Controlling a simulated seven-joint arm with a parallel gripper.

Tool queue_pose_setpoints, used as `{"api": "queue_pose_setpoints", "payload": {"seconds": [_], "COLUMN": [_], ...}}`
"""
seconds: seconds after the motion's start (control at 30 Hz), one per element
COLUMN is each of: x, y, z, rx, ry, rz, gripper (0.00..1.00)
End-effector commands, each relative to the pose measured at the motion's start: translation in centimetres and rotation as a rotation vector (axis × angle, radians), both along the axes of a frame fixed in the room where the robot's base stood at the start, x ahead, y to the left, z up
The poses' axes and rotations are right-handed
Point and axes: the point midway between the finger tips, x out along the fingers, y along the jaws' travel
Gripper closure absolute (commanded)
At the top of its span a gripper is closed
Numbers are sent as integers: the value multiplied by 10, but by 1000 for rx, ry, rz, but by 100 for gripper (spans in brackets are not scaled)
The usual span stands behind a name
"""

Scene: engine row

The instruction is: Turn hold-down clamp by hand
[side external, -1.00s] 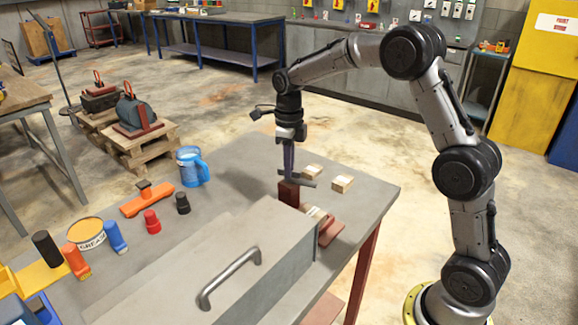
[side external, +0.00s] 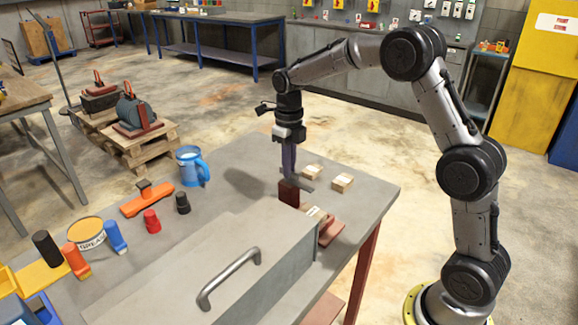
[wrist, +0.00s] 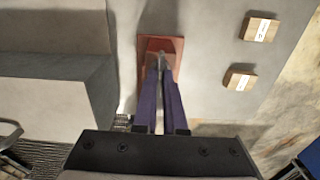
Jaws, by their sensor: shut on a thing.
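The hold-down clamp shows as a dark red block (side external: 288,193) with a grey bar (side external: 301,184) on top, at the end of the grey casing on the bench. In the wrist view its reddish-brown base (wrist: 173,45) lies past my fingertips. My gripper (side external: 289,174) points down over the clamp from above. In the wrist view my gripper (wrist: 160,68) has its two long purple fingers closed together on a small grey part of the clamp. The fingers hide most of that part.
The grey casing (side external: 215,270) with a bar handle stands directly beside the clamp. Two small wooden blocks (side external: 312,171) (side external: 342,182) lie behind and to the right. A blue mug (side external: 190,165) and an orange tool (side external: 147,199) stand left. Another reddish part (side external: 331,231) lies near the bench edge.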

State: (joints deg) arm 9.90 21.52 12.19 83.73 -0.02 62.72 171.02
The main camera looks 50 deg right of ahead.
Motion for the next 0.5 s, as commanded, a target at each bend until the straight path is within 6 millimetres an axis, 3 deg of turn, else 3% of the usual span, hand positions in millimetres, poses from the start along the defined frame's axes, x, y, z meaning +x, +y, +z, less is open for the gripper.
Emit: {"api": "queue_pose_setpoints", "payload": {"seconds": [0.13, 0.17, 0.3, 0.5], "x": [2, 2, 1, 1], "y": [0, 0, 0, 0], "z": [6, 6, 4, 2], "rx": [-1, -1, -1, 0], "ry": [-12, -12, -9, -5], "rz": [-1, -1, 0, 1], "gripper": [100, 86, 61, 61]}}
